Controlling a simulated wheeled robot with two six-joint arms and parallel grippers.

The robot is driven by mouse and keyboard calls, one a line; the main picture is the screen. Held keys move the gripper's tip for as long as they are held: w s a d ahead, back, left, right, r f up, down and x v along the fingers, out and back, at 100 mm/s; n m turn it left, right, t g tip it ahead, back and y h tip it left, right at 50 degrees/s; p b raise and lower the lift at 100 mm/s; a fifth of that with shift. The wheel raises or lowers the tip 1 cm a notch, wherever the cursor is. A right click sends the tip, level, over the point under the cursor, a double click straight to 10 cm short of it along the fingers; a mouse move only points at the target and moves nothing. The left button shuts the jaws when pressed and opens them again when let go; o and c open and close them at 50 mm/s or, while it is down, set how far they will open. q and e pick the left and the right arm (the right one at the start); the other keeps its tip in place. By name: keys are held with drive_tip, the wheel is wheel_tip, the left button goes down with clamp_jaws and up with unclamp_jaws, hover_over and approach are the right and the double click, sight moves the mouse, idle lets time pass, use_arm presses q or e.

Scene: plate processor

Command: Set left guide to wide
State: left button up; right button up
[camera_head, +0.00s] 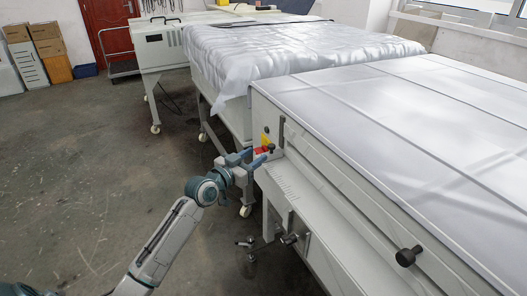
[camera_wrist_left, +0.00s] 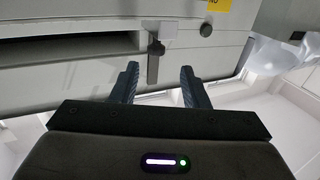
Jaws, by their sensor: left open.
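The left guide shows in the wrist view as a grey metal bracket (camera_wrist_left: 152,68) with a dark knob (camera_wrist_left: 156,47) at its top, against the slotted front of the plate processor. In the head view a small black knob (camera_head: 271,147) shows at the near left end of the processor (camera_head: 340,185). My left gripper (camera_head: 256,157) is open and empty in front of this end. In the wrist view its two fingers (camera_wrist_left: 159,78) point at the bracket, which lies between and beyond their tips, apart from them. The right gripper is not in view.
A second black knob (camera_head: 407,256) sticks out further along the front. A yellow label (camera_wrist_left: 220,4) is above the slot. Below the ledge are small fittings (camera_head: 290,239). A sheet-covered table (camera_head: 255,60) stands behind. The floor (camera_head: 80,170) at left is clear.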

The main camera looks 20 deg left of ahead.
use_arm(q)
drive_tip(key=shift+v, duration=1.2)
